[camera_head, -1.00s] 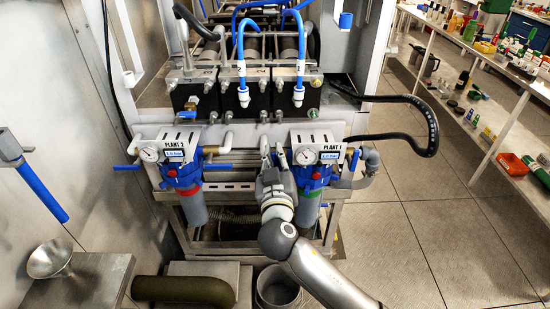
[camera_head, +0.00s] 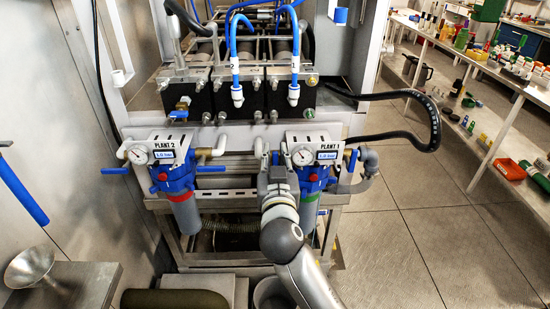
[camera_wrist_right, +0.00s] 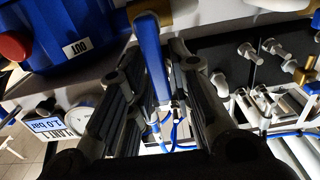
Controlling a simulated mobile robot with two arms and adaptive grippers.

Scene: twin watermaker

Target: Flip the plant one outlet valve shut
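The plant 1 unit (camera_head: 313,142), with its gauge and display, is at centre right in the head view. Its blue housing shows in the wrist view with an "OUT" label (camera_wrist_right: 76,47). A blue valve handle (camera_wrist_right: 152,62) on a brass fitting beside that label stands between my right gripper's fingers (camera_wrist_right: 153,75). The fingers are apart, one on each side of the handle; I cannot tell whether either touches it. In the head view my right gripper (camera_head: 271,152) is upright just left of the plant 1 housing and mostly hides this valve. My left gripper is not in view.
The plant 2 unit (camera_head: 163,150), with blue handles, is to the left. Another blue handle (camera_head: 353,160) is right of plant 1. A black hose (camera_head: 434,125) loops out at the right. Shelves (camera_head: 508,110) stand beyond clear floor. A funnel (camera_head: 30,267) is at lower left.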

